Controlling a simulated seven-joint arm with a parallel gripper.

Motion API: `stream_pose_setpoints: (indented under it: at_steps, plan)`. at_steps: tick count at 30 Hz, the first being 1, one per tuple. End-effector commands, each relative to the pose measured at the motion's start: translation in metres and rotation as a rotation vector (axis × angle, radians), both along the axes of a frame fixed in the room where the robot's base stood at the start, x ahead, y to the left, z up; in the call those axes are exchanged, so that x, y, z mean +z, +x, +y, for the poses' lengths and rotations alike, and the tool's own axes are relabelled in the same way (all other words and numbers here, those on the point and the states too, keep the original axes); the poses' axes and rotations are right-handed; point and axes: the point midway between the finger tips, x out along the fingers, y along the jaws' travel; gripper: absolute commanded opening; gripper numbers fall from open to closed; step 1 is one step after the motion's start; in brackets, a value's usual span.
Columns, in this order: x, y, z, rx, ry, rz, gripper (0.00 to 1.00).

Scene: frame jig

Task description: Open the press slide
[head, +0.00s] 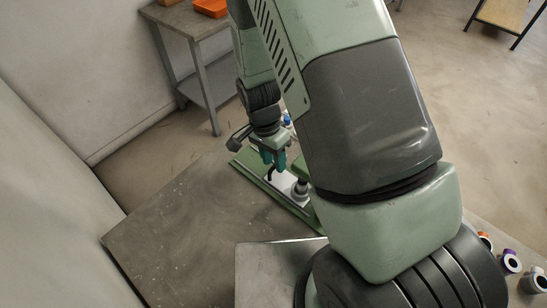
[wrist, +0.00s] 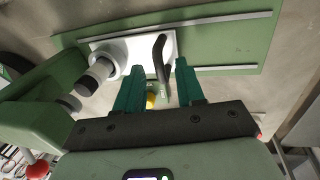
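The press slide is a white plate (wrist: 128,42) on a green base (wrist: 225,40) with pale rails along its edges. A curved black handle (wrist: 162,60) stands up from the plate. My gripper (wrist: 159,66) is open, with its teal fingers apart on either side of the handle in the wrist view. I cannot tell whether either finger touches it. In the head view my gripper (head: 273,158) points down over the green base (head: 252,170), close to the white plate (head: 284,181). My arm hides part of the base there.
A silver cylinder (wrist: 97,76) stands at the plate's left end in the wrist view. The grey table (head: 190,230) is bare left of the jig. Several small rolls (head: 511,263) lie at the right edge. A side table with an orange bin (head: 211,7) stands behind.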

Motion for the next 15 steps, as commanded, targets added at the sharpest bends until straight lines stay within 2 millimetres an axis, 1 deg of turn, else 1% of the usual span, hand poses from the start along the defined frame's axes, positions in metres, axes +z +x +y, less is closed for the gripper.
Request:
stream_pose_setpoints:
  at_steps: [8, 15]
  plan:
    - [-0.0012, 0.0000, -0.0001, 0.000, 0.001, -0.001, 0.38]
    - [-0.0011, 0.0000, -0.0002, 0.000, 0.000, 0.000, 0.01]
